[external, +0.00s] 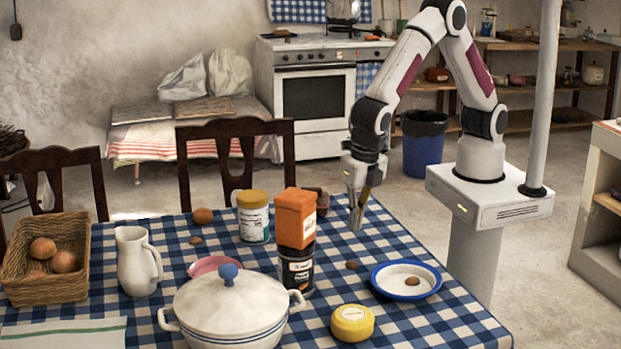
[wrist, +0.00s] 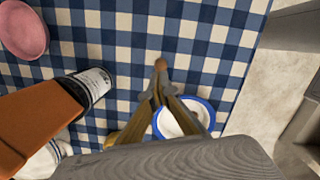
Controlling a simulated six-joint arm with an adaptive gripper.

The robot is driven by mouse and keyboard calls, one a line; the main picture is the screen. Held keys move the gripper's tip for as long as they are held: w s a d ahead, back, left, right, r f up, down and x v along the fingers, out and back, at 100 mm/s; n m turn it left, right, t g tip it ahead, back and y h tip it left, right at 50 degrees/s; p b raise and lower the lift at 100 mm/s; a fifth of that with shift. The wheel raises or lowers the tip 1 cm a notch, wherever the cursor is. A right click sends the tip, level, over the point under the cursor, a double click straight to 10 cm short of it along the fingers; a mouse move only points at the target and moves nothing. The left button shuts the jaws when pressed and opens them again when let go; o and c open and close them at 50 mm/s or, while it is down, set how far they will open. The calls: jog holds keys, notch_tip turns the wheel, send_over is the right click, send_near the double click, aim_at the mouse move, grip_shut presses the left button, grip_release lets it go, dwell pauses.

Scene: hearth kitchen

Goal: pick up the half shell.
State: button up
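A small brown shell-like piece (external: 351,265) lies on the checked tablecloth between the black jar and the blue-rimmed plate. In the wrist view, a small brown piece (wrist: 160,64) shows just beyond my fingertips; it seems to be the same one. Another small brown piece (external: 412,281) lies in the plate, and one more (external: 195,240) lies at the back left of the table. Which is the half shell is too small to tell. My gripper (external: 356,226) hangs above the table, pointing down, its fingers together with nothing visible between them.
An orange box (external: 295,218) stands on the black jar (external: 297,271), left of my gripper. The blue-rimmed plate (external: 436,278) lies to the right. A white pot (external: 230,310), yellow tin (external: 352,323), jug (external: 138,261) and basket (external: 25,285) also stand on the table.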

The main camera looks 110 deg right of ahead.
jog(key=o, duration=2.1)
jog(key=shift+f, duration=0.1)
